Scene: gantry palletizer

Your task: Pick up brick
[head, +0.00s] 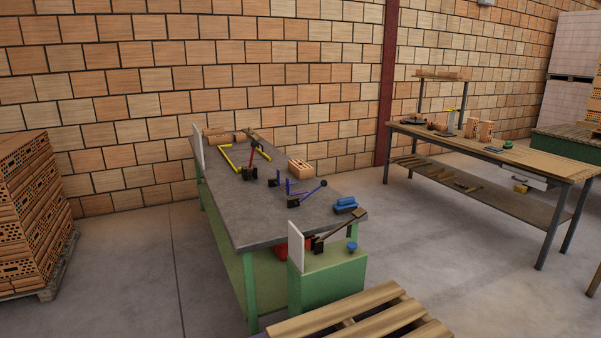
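A single orange-tan brick (300,169) with holes in its side sits on the grey top of the green workbench (228,207), near its right long edge. A large stack of reddish hollow bricks (25,205) stands on a pallet at the left edge of the head view. Neither of my grippers shows in the head view, so their state is hidden.
Clamp-like tools with blue (291,190) and yellow (229,158) parts lie around the brick. Blue items (345,205) lie by the near right corner. A green box (330,277) and a wooden pallet (350,318) stand in front. A second table (480,145) is at right.

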